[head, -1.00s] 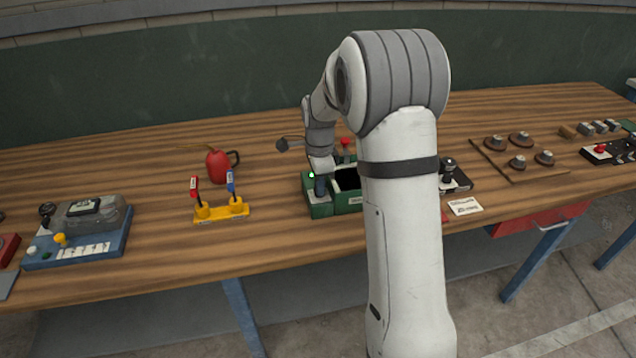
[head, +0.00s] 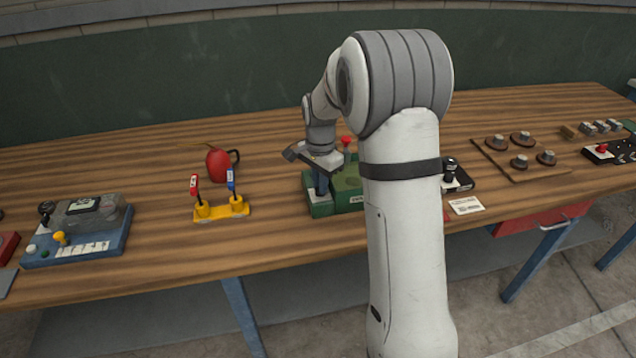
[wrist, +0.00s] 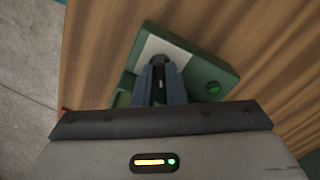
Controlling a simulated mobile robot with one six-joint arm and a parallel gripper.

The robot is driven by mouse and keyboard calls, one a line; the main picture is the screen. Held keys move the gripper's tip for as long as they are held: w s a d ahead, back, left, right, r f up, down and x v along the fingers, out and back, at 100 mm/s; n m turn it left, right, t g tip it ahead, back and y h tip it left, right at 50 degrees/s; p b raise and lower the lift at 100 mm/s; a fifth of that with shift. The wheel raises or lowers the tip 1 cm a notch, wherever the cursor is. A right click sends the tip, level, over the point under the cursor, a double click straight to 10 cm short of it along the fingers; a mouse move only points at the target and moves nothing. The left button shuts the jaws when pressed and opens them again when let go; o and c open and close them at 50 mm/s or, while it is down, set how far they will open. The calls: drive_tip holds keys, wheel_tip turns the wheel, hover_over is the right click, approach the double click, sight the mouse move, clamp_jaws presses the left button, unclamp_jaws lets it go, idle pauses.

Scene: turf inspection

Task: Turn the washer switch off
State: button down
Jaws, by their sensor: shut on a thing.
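The green box-shaped machine (head: 321,209), which I take for the washer, stands near the table's front edge, partly behind my arm. My gripper (head: 322,188) is at its left end, pointing down. In the wrist view, my gripper (wrist: 160,80) is shut on a small dark switch lever (wrist: 160,70). The lever stands over a pale plate (wrist: 164,49) on the green machine (wrist: 205,68). The fingers hide most of the lever. A round green lamp or button (wrist: 213,88) sits beside the plate. A red knob (head: 346,141) shows at the machine's back.
A yellow base with red and blue levers (head: 221,211) stands to the left, near a red can (head: 218,163). A blue control box (head: 80,246) is at far left. A black joystick unit (head: 455,176) and a board with brown knobs (head: 520,172) are right.

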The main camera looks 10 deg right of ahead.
drive_tip(key=n, duration=0.6)
drive_tip(key=shift+w+d+n, duration=0.1)
drive_tip(key=shift+n, duration=0.2)
drive_tip(key=n, duration=0.5)
drive_tip(key=shift+r+b, duration=0.1)
drive_tip(key=shift+b, duration=0.25)
drive_tip(key=c, duration=1.5)
unclamp_jaws()
wheel_tip(320, 180, up, 8)
drive_tip(key=shift+f, duration=0.15)
